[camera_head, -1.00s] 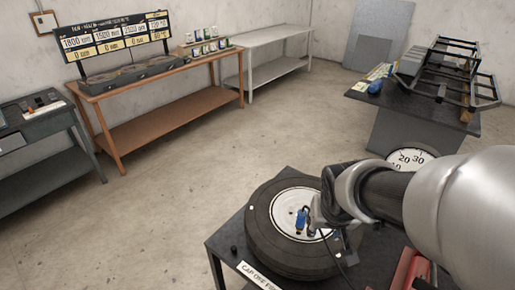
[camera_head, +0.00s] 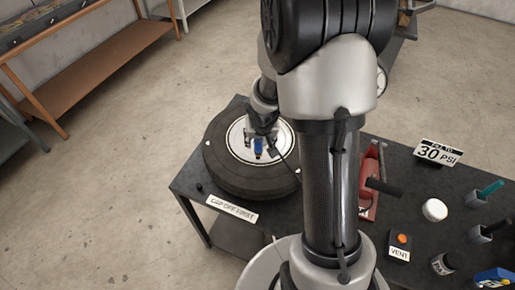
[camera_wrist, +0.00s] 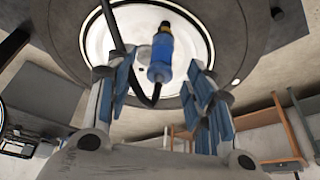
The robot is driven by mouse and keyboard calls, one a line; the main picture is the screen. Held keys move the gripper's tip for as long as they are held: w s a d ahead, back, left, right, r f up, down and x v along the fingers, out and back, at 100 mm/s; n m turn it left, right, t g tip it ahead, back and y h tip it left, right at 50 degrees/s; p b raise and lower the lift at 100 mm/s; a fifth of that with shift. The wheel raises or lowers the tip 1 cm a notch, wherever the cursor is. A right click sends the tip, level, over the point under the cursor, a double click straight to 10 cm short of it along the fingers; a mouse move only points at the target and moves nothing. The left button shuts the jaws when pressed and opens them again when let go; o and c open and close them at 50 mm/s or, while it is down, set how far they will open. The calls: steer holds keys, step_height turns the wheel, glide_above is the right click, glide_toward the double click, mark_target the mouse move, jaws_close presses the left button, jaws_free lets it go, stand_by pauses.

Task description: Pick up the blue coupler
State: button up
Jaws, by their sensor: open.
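The blue coupler (camera_head: 258,146) stands on the white wheel centre of a tire (camera_head: 228,178) lying flat on the black table. In the wrist view the blue coupler (camera_wrist: 160,65) shows in the gap between the fingers, with a black hose (camera_wrist: 120,45) looping from its end. My gripper (camera_wrist: 162,66) is open, with a blue-padded finger on each side and clear space beside the coupler. In the head view my gripper (camera_head: 264,137) is right at the coupler, partly hidden by my wrist. I cannot tell how deep the coupler sits between the fingers.
The black table (camera_head: 300,210) also holds a "cap off first" sign (camera_head: 231,208), a red tool (camera_head: 371,185), a white round object (camera_head: 434,210), a "vent" card (camera_head: 399,247) and a "30 PSI" sign (camera_head: 438,152). A small black cap (camera_head: 199,187) lies left of the tire.

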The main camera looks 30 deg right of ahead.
mark_target(258, 141)
steer(key=b+x, duration=0.1)
steer(key=x, duration=0.2)
steer(key=w+b+x, duration=0.1)
steer(key=x, duration=0.3)
steer(key=shift+w+d+r, duration=0.1)
steer(key=shift+w+d, duration=0.05)
jaws_close()
stand_by(0.5)
